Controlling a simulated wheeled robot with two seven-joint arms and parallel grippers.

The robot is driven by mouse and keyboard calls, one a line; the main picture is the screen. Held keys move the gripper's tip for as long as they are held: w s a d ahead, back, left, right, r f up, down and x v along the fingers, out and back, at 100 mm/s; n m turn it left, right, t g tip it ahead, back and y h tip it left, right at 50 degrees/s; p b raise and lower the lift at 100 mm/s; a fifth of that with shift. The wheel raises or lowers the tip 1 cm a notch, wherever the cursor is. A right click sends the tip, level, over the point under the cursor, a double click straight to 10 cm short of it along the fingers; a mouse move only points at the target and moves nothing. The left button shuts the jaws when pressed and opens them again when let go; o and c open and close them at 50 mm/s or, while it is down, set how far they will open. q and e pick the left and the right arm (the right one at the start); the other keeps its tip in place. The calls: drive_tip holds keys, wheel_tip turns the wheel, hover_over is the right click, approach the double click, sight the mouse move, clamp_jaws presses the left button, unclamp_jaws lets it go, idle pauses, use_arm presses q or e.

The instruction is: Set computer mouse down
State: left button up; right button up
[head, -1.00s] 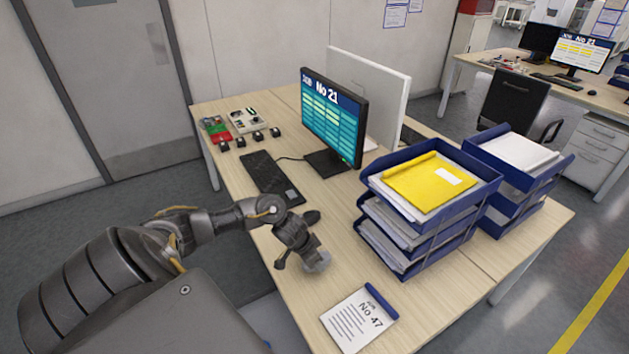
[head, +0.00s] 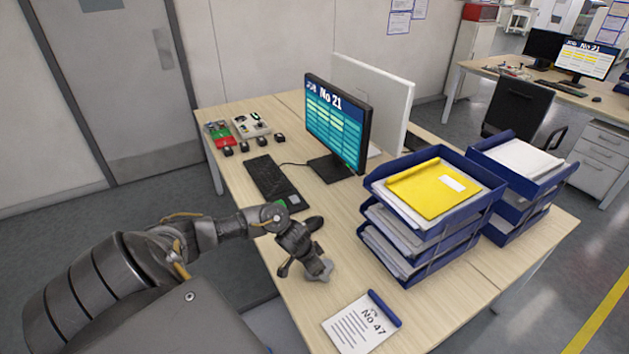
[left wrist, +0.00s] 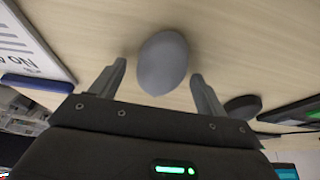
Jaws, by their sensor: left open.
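The computer mouse, a smooth grey oval (left wrist: 163,63), lies on the light wooden desk. It also shows in the head view (head: 319,269), partly hidden by the gripper. My left gripper (head: 307,270) is low over the desk. In the left wrist view its two fingers (left wrist: 157,88) stand apart on either side of the mouse, with a visible gap on each side. My right gripper is in neither view.
A sheet marked No 47 (head: 358,325) lies nearer the front edge. Blue stacked trays (head: 425,240) stand to the right. A keyboard (head: 268,178) and monitor (head: 338,122) are behind. A dark rounded object (left wrist: 242,107) lies near the gripper.

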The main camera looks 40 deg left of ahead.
use_arm(q)
drive_tip(key=p+v, duration=0.1)
drive_tip(key=v, duration=1.1)
